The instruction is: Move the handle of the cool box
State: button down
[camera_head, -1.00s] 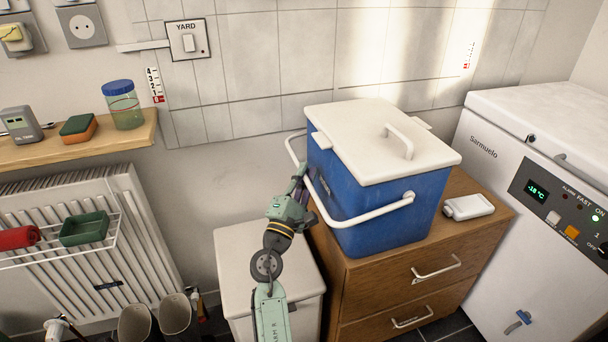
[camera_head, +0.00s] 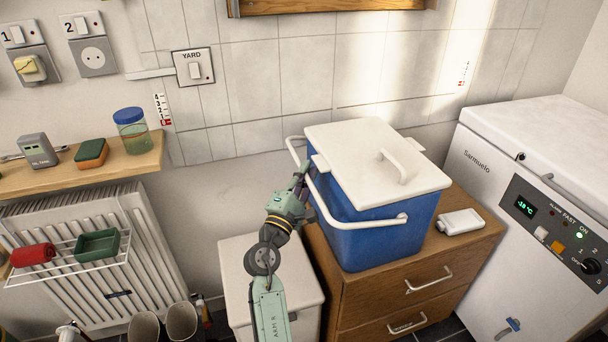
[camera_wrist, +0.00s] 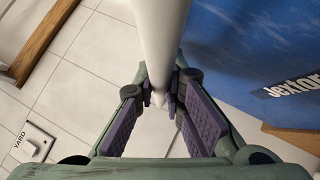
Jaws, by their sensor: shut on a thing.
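The blue cool box (camera_head: 370,242) with a white lid (camera_head: 362,160) stands on a wooden drawer unit. Its white carrying handle (camera_head: 355,224) loops around the box's left side, out from the wall. My gripper (camera_head: 304,172) is at the left stretch of this handle, beside the box. In the wrist view the handle (camera_wrist: 158,35) is a white bar running between my gripper's fingers (camera_wrist: 160,95), which are shut on it. The box's blue side (camera_wrist: 245,50) is on the right there, apart from the fingers. The fingertips are partly hidden by the bar.
The wooden drawer unit (camera_head: 375,300) also carries a small white object (camera_head: 461,222). A white chest freezer (camera_head: 490,200) stands on the right. A low white bin (camera_head: 240,270) is below my arm. A wooden shelf (camera_head: 70,172) and a radiator rack (camera_head: 75,250) are on the left.

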jog(key=shift+a+r, duration=0.1)
jog(key=c, duration=1.7)
grip_release()
jog(key=shift+o, duration=0.2)
jog(key=v, duration=1.2)
